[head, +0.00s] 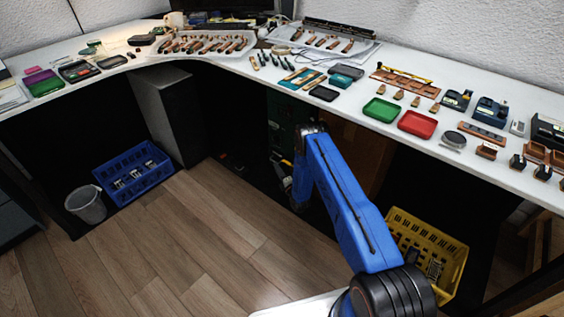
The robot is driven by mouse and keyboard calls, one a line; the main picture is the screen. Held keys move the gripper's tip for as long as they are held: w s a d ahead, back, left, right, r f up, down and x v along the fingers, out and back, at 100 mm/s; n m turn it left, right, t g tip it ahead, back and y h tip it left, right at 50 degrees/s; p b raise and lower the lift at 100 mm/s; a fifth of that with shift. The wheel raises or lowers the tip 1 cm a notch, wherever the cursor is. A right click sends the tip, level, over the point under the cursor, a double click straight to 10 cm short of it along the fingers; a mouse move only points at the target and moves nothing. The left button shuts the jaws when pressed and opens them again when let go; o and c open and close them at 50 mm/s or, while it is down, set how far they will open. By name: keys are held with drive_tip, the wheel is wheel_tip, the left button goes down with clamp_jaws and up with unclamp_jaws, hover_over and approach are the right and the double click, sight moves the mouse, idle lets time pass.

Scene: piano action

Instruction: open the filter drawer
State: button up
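I cannot make out the filter drawer for certain. A dark green cabinet-like unit (284,128) stands in the shade under the desk, partly behind my arm, and its front details are too dark to read. My blue arm rises from the lower right, bends at a dark joint near this unit, and hangs down in front of the dark space under the desk. My gripper is down in that shade, and its fingers cannot be made out.
The white desk (345,100) curves above, covered with trays, tools and small parts. A yellow crate (397,222) stands right of my arm. A blue crate (150,188) and a grey bin (87,207) stand at left. The wooden floor (185,245) between is clear.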

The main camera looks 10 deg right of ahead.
drive_tip(key=shift+d+x, duration=0.2)
drive_tip(key=shift+x, duration=1.6)
drive_tip(key=shift+d+x, duration=0.2)
drive_tip(key=shift+x, duration=1.6)
drive_tip(key=shift+w, duration=0.1)
drive_tip(key=shift+a, duration=0.1)
clamp_jaws()
